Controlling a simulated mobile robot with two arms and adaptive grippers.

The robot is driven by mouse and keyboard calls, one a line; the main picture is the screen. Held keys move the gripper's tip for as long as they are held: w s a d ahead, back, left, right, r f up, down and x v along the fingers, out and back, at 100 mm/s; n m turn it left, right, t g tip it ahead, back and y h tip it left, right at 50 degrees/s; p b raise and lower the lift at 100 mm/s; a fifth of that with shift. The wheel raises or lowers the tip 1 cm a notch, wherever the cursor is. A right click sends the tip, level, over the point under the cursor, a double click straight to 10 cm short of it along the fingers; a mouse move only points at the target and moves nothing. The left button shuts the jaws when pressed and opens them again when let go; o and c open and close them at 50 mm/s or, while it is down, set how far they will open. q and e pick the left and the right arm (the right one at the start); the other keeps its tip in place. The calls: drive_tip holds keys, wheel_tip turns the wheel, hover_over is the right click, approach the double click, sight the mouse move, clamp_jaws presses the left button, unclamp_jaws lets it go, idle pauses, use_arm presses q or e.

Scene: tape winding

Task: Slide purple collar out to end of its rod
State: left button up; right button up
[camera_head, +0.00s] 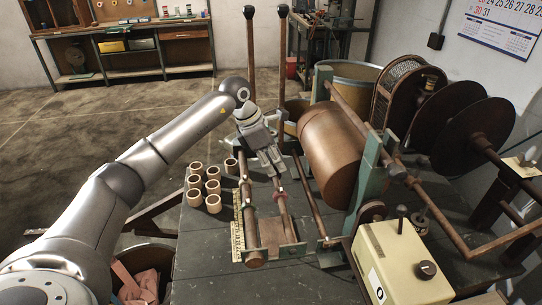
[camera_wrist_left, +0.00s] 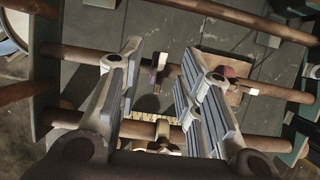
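My left gripper (camera_head: 270,158) is above the two parallel rods (camera_head: 283,220) of the winding frame, near their middle. In the left wrist view the gripper (camera_wrist_left: 161,58) is open, its two ribbed pads apart with a rod crossing between them. In the head view a small reddish spot (camera_head: 281,190) on the right-hand rod may be this collar. My right gripper is not in view.
Several tan rings (camera_head: 213,203) stand on the dark table (camera_head: 200,250) left of the rods. A yellow ruler strip (camera_head: 237,228) lies beside them. A brown drum (camera_head: 335,150) and green posts stand close on the right. A cream control box (camera_head: 400,265) is at front right.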

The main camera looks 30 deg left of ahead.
use_arm(q)
clamp_jaws()
drive_tip(key=shift+w+a, duration=0.1)
drive_tip(key=shift+w+a, duration=0.75)
drive_tip(key=shift+w, duration=0.25)
drive_tip(key=shift+w+a, duration=0.75)
drive_tip(key=shift+w, duration=0.3)
drive_tip(key=shift+w+a, duration=0.75)
drive_tip(key=shift+w, duration=0.25)
drive_tip(key=shift+o, duration=0.4)
unclamp_jaws()
